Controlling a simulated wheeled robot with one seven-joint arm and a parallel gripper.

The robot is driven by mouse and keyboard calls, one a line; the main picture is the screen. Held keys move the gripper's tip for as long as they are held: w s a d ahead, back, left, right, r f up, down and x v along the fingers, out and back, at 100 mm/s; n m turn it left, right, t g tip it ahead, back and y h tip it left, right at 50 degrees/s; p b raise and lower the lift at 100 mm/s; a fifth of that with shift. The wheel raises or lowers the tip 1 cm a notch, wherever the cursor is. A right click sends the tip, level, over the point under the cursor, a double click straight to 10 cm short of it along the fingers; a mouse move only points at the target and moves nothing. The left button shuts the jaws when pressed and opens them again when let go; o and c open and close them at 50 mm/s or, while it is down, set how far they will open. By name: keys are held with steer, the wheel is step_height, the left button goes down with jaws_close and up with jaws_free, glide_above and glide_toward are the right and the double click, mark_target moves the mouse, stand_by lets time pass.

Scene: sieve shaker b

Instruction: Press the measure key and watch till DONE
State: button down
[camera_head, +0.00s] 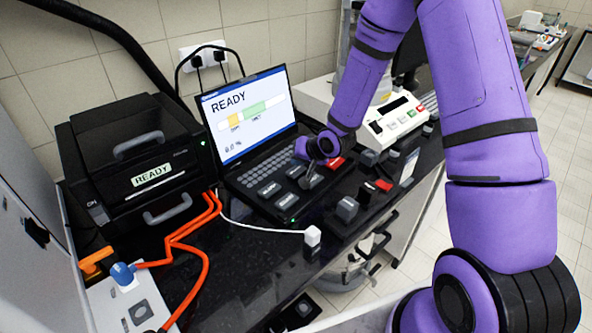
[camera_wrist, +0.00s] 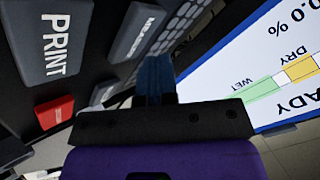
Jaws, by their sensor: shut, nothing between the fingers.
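The measure key (camera_wrist: 138,32) is a dark grey block with white lettering, partly cut off by the top edge in the wrist view. My gripper (camera_wrist: 156,62) is shut and empty, its blue-grey fingertips beside that key's lower right side. Whether they touch it cannot be told. In the head view my gripper (camera_head: 311,181) points down at the keys in front of the laptop (camera_head: 245,112). The laptop screen shows READY above a bar with yellow and green parts. The black instrument (camera_head: 135,150) at left also shows READY on its small display.
A grey PRINT key (camera_wrist: 55,42) and a red key (camera_wrist: 54,112) lie close by in the wrist view. Orange cables (camera_head: 190,240) run along the counter. A cream keypad device (camera_head: 395,118) stands behind my wrist.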

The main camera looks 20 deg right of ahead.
mark_target(298, 169)
steer(key=shift+f, duration=0.4)
steer(key=shift+f, duration=0.45)
stand_by(0.9)
stand_by(0.3)
steer(key=shift+r, duration=0.85)
steer(key=shift+r, duration=2.55)
